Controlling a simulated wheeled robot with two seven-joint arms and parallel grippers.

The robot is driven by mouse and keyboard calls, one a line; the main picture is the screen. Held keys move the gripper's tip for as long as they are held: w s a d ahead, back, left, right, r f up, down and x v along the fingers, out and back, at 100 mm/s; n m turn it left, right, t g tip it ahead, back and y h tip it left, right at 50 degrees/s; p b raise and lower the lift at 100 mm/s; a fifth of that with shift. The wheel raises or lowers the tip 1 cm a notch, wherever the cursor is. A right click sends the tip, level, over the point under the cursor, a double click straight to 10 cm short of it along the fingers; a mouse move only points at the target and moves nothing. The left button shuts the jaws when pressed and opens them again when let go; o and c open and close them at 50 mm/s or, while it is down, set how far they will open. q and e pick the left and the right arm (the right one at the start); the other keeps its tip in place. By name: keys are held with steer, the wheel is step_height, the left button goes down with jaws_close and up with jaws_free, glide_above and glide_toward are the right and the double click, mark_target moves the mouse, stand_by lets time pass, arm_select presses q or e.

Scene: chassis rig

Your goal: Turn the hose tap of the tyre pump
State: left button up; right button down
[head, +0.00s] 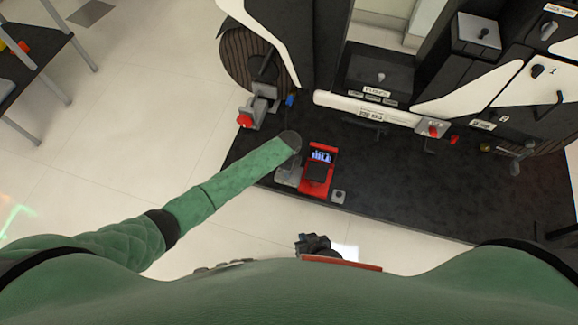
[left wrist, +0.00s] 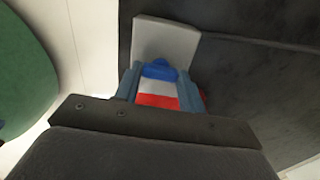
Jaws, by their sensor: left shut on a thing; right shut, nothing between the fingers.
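The red tyre pump (head: 316,178) stands on the dark bench in the head view, with a lit display at its far end. A light grey block (head: 287,177) sits just left of it. My left arm reaches over this spot, and its gripper is mostly hidden under the arm in the head view. In the left wrist view my left gripper (left wrist: 158,88) is shut on a blue, white and red piece, seemingly the hose tap (left wrist: 158,86), in front of a light grey block (left wrist: 165,40). My right gripper (head: 313,243) is shut and empty, low in the middle, off the bench's near edge.
A small grey block with a dark knob (head: 338,196) stands right of the pump. A grey device with a red knob (head: 258,107) is up left. Black and white panels (head: 375,75) line the back.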

arm_select(q)
steer(key=shift+n, duration=0.3)
steer(key=o, duration=1)
steer(key=shift+r+p, duration=0.55)
steer(key=shift+r, duration=3.35)
